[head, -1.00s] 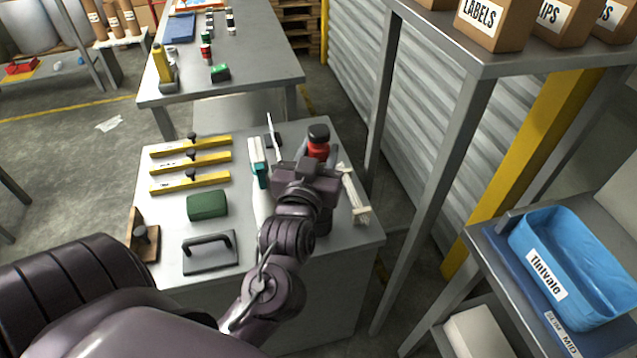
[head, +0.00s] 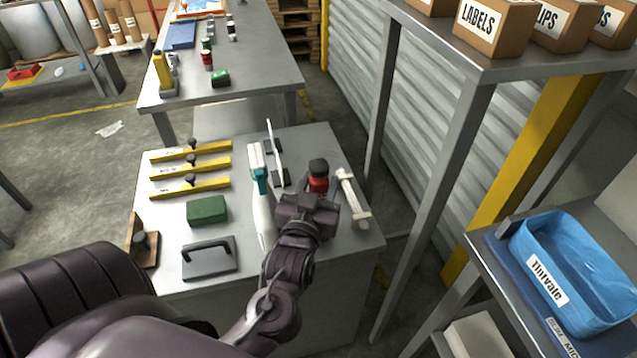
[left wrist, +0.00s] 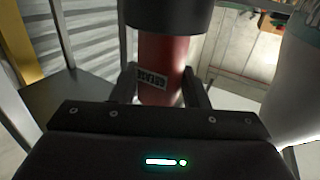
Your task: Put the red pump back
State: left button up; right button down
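The red pump (head: 319,182) has a black top and stands out in front of my left gripper (head: 316,196), over the right part of the near grey table (head: 185,272). In the left wrist view the red pump (left wrist: 165,62) bears a white label reading GREASE. It sits upright between the two dark fingers of the left gripper (left wrist: 164,88), which are close against its sides. The gripper and arm hide its lower part, so I cannot tell whether its base touches the table. My right gripper is not in view.
A white bottle with a teal top (head: 258,168) stands close left of the gripper, by a thin upright plate (head: 275,145). A white bar-like tool (head: 352,198) lies close right. Yellow bars (head: 190,168), a green block (head: 207,211) and a handled plate (head: 209,258) are further left. A shelf post (head: 382,110) rises beyond the right edge.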

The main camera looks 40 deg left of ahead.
pick_arm(q)
jog(key=o, duration=0.4)
jog(key=shift+c, duration=0.2)
jog(key=shift+r, duration=0.1)
